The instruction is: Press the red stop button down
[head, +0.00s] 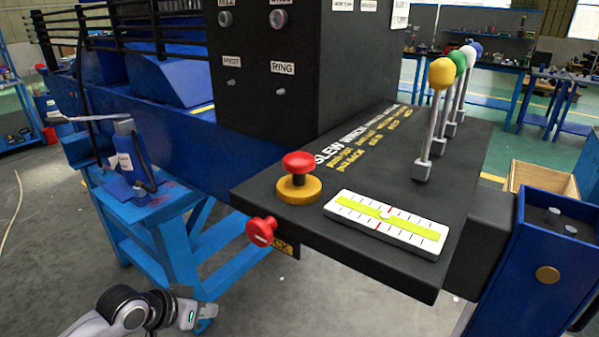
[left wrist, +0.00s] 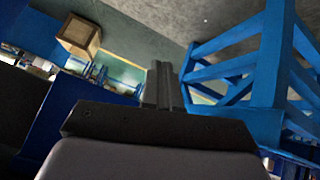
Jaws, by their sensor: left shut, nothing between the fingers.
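A red mushroom-shaped button (head: 298,162) stands on a round yellow base (head: 299,190), on top of the black console (head: 410,262) near its left front corner. A second red knob (head: 261,231) sticks out from the console's front edge, below and left of it. My left gripper (head: 187,305) is low at the bottom left of the head view, apart from both red parts. Its fingers are closed together and empty in the left wrist view (left wrist: 163,84). The buttons are not visible in the left wrist view. My right gripper is not in view.
A white level gauge (head: 387,222) lies right of the button. Levers with coloured knobs, including a yellow one (head: 442,73), stand behind it. A black panel box (head: 300,75) rises behind the button. A blue stand (head: 170,235) is on the left. Space above the button looks clear.

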